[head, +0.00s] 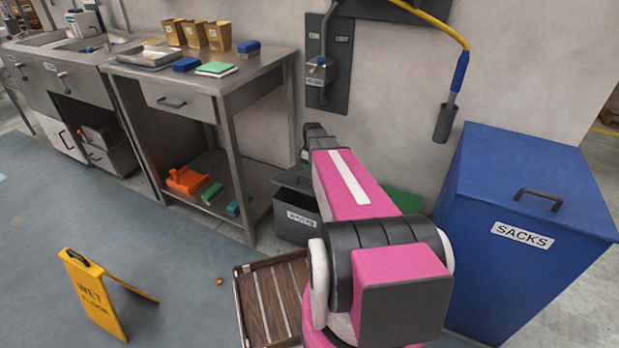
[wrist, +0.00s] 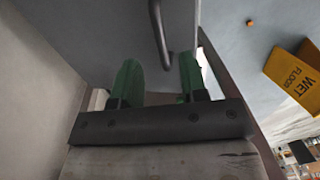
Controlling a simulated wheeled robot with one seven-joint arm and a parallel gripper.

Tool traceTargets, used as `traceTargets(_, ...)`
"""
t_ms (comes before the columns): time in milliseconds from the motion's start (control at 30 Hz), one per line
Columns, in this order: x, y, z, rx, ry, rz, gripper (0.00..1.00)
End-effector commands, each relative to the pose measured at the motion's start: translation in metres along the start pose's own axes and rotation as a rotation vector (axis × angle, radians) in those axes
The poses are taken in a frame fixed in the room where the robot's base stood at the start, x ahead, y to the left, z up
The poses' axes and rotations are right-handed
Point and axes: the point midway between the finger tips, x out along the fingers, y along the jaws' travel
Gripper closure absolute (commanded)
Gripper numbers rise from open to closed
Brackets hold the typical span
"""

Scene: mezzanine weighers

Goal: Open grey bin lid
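The grey bin (head: 297,222) with a white label stands on the floor between the steel table and the blue sacks bin. My pink arm covers its right side. Its dark grey lid (head: 294,181) shows only partly, and I cannot tell from the head view whether it is raised. In the wrist view, a grey panel with a dark bar handle (wrist: 159,35), apparently the lid, lies beyond my gripper (wrist: 159,62). The two green fingers are apart with nothing clearly held; the handle's end appears between their tips. Whether they touch it is unclear. The arm hides the gripper in the head view.
The steel table (head: 235,78) stands left of the bin. The blue sacks bin (head: 530,190) stands at right. A slatted wooden crate (head: 272,300) lies in front of the bin.

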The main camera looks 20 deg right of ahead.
Motion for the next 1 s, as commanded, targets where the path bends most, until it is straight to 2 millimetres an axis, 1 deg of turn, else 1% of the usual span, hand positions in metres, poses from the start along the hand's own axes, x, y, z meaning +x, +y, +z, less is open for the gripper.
traceTargets(33,0.010,0.001,-0.001,0.000,0.000,-0.001,0.60)
traceTargets(100,0.021,0.001,-0.001,0.000,0.000,-0.001,0.60)
traceTargets(300,0.043,0.001,-0.001,0.001,0.000,0.000,0.60)
traceTargets(467,0.051,0.000,0.000,0.001,0.000,0.000,0.60)
traceTargets(733,0.052,0.000,0.000,0.001,0.001,0.001,0.60)
traceTargets(767,0.052,0.000,0.000,0.001,0.001,0.001,0.67)
traceTargets(800,0.051,0.000,0.000,0.001,0.001,0.001,0.80)
traceTargets(867,0.051,0.000,0.000,0.001,0.001,0.001,0.99)
traceTargets(1000,0.051,0.000,0.000,0.001,0.001,0.001,1.00)
